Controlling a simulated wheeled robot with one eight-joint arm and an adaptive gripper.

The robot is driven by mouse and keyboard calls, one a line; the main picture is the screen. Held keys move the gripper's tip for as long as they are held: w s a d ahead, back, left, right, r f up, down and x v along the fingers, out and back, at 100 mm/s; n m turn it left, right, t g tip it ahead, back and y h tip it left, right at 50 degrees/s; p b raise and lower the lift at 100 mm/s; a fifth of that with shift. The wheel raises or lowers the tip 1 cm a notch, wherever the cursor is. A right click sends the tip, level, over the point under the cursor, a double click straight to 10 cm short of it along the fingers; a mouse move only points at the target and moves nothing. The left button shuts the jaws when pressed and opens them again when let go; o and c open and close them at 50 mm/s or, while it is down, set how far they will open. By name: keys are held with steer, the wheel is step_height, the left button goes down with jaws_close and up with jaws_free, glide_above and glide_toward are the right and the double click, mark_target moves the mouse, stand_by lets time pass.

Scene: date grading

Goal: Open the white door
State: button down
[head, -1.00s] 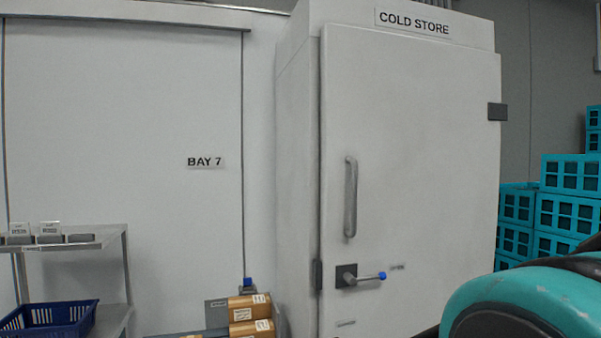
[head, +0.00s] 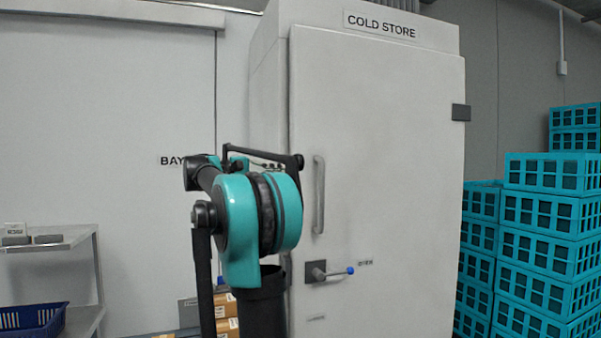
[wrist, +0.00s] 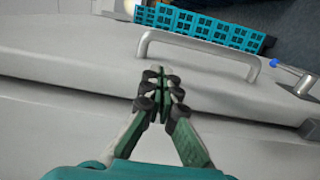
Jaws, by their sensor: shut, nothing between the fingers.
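The white door (head: 400,180) of the cold store fills the middle of the head view and looks closed. A vertical grey bar handle (head: 319,195) is on its left side. Below it is a latch lever (head: 330,272) with a blue tip. In the wrist view my gripper (wrist: 163,76) is shut and empty. Its fingertips are close to the bar handle (wrist: 205,46), in front of the door face (wrist: 80,45), and whether they touch is unclear. The lever (wrist: 294,76) shows at the right there. In the head view my arm hides part of the cabinet's left side.
Stacked teal crates (head: 545,230) stand right of the cold store. A shelf (head: 60,242) with a blue basket (head: 35,318) is at the left. Cardboard boxes (head: 228,325) sit low behind my arm. A sliding bay door (head: 100,130) covers the left wall.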

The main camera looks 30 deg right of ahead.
mark_target(309, 169)
steer(key=x, duration=1)
